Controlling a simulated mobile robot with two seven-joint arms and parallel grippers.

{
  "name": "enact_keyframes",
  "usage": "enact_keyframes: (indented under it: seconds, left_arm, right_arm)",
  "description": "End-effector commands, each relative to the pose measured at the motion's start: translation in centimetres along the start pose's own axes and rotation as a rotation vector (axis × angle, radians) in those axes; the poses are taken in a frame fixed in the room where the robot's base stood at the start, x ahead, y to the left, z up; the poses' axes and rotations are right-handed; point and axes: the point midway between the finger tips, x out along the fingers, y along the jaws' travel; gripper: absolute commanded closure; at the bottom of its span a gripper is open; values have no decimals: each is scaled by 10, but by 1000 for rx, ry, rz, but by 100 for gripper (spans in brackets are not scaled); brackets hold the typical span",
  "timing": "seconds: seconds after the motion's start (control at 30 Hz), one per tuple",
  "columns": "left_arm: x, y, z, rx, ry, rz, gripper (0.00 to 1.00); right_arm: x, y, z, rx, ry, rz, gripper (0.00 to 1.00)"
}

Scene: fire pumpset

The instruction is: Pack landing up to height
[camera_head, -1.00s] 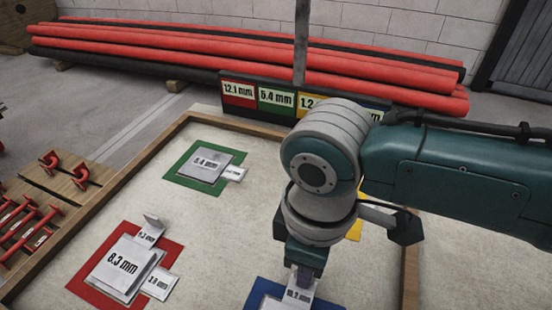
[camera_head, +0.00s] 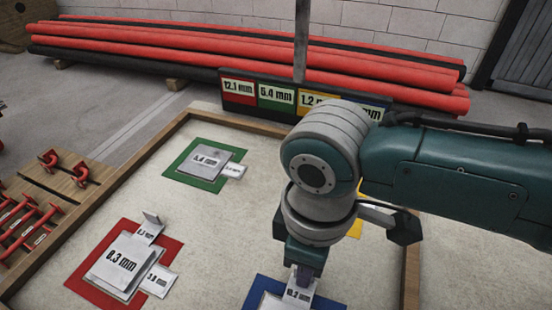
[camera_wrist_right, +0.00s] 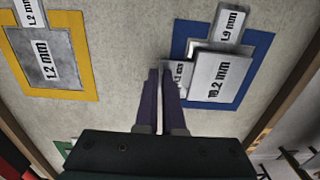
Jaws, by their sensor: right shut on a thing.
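My right gripper (camera_head: 303,278) is low over the blue pad (camera_head: 252,298) at the bottom of the head view. In the right wrist view its fingers (camera_wrist_right: 160,72) are close together, shut at the edge of a small tabbed shim (camera_wrist_right: 178,75) whose number I cannot read clearly. That shim meets the left side of the 10.2 mm plate (camera_wrist_right: 217,75) on the blue pad. A 1.9 mm shim (camera_wrist_right: 229,23) sticks out at the plate's far side. My left gripper is not in view.
The red pad (camera_head: 88,292) holds an 8.3 mm plate (camera_head: 120,262) with smaller shims. A green pad (camera_head: 190,179) and a yellow pad (camera_wrist_right: 86,40) also hold plates. A label board (camera_head: 240,92) stands behind the wood-rimmed bed. Red pipes (camera_head: 200,50) lie beyond.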

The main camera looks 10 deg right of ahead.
Motion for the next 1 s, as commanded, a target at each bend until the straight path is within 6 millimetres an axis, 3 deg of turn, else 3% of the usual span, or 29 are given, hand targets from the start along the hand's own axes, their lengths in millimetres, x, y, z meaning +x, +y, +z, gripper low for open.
enact_keyframes:
  seconds: [0.5,0.53,0.8,1.0]
  left_arm:
    - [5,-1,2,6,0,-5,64]
    - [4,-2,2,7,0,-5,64]
    - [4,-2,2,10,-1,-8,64]
    - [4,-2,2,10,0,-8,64]
  right_arm:
    - [8,0,0,1,0,-1,100]
    - [8,0,0,1,1,0,91]
    - [8,0,0,0,0,0,61]
    - [8,0,0,0,-1,0,59]
